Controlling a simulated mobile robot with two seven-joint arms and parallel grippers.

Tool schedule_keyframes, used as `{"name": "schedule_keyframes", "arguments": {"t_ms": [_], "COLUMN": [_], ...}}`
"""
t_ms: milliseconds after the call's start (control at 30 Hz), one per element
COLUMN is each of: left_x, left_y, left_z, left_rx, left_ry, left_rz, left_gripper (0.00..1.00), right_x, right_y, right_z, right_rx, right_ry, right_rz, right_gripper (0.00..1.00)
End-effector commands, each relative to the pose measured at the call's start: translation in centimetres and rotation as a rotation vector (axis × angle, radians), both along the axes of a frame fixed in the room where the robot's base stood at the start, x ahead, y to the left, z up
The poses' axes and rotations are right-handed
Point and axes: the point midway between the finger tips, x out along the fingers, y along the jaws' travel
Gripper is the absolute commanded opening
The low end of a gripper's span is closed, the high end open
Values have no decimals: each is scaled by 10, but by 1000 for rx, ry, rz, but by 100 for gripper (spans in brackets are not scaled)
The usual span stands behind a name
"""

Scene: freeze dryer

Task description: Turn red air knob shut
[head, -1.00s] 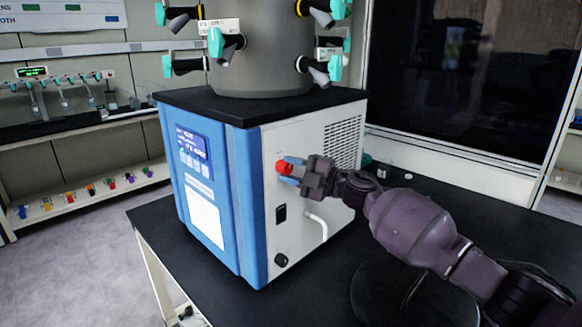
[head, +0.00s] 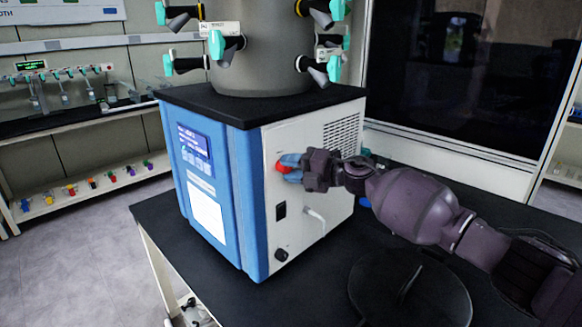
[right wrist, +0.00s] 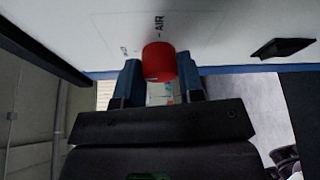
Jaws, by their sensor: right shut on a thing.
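The red air knob (head: 280,168) sticks out from the white side panel of the freeze dryer (head: 229,205). My right gripper (head: 288,167) is at the knob, its blue fingers shut on it. In the right wrist view the red knob (right wrist: 159,62) sits between the two blue fingers (right wrist: 160,80), below the printed word AIR. The fingers partly hide the knob in the head view. My left gripper is not in view.
A black switch (head: 281,211), a white hose (head: 316,216) and a dark round fitting (head: 281,255) are on the panel below the knob. A dark round disc (head: 440,285) lies on the black bench (head: 335,300). Valves with teal handles (head: 216,45) ring the drum above.

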Motion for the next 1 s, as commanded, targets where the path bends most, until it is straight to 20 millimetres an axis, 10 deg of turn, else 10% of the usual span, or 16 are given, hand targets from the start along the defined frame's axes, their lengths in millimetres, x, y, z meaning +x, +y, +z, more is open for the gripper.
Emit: {"name": "schedule_keyframes", "arguments": {"t_ms": [333,367,500,1000], "left_x": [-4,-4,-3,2], "left_y": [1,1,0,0], "left_z": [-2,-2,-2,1], "left_rx": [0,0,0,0], "left_ry": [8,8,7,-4], "left_rz": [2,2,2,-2], "left_gripper": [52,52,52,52], "right_x": [0,0,0,-7], "right_y": [0,0,0,-18], "right_z": [-1,-1,-1,1], "right_rx": [-4,-4,-3,-3], "right_ry": [-3,-3,-2,-2], "right_rz": [0,0,0,-1], "right_gripper": [12,38,60,61]}}
